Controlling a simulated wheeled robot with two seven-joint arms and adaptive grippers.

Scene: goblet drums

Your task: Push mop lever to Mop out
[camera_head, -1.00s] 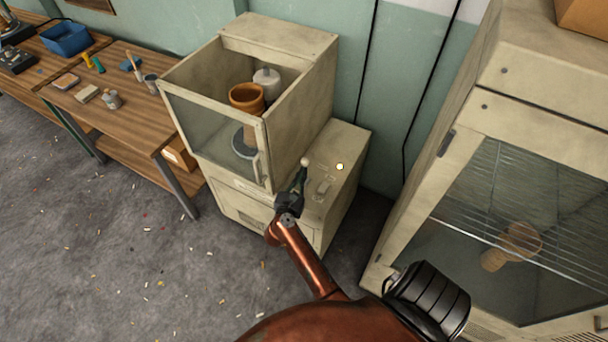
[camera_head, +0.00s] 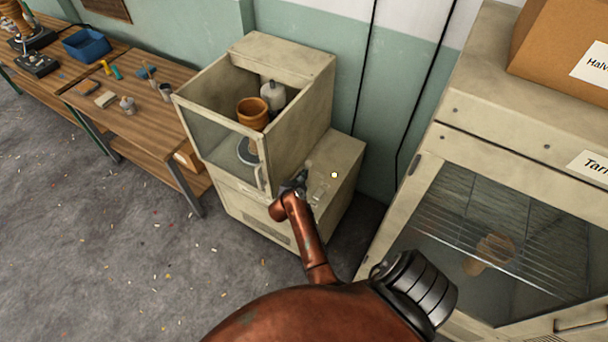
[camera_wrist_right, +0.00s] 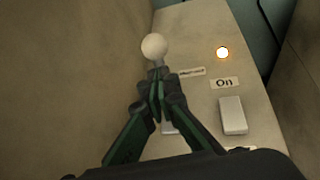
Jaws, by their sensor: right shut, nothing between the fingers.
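The lever is on the side ledge of the beige cabinet (camera_head: 341,160). Its pale ball knob (camera_wrist_right: 154,46) shows clearly in the right wrist view, with a short piece of stem below it. My right gripper (camera_wrist_right: 158,84) is shut and empty, its fingertips just below the knob at the stem. I cannot tell whether they touch it. They hide the lower stem. A small label (camera_wrist_right: 191,72) beside the lever is partly covered and unreadable. In the head view my right gripper (camera_head: 301,180) is at the ledge beside the cabinet's glass-sided box. My left gripper is not in view.
A lit round lamp (camera_wrist_right: 222,52), an "On" label (camera_wrist_right: 224,83) and a pale switch (camera_wrist_right: 232,115) sit right of the lever. The box holds an orange pot (camera_head: 252,113). A drying cabinet (camera_head: 470,130) stands at right, a wooden workbench (camera_head: 150,125) at left.

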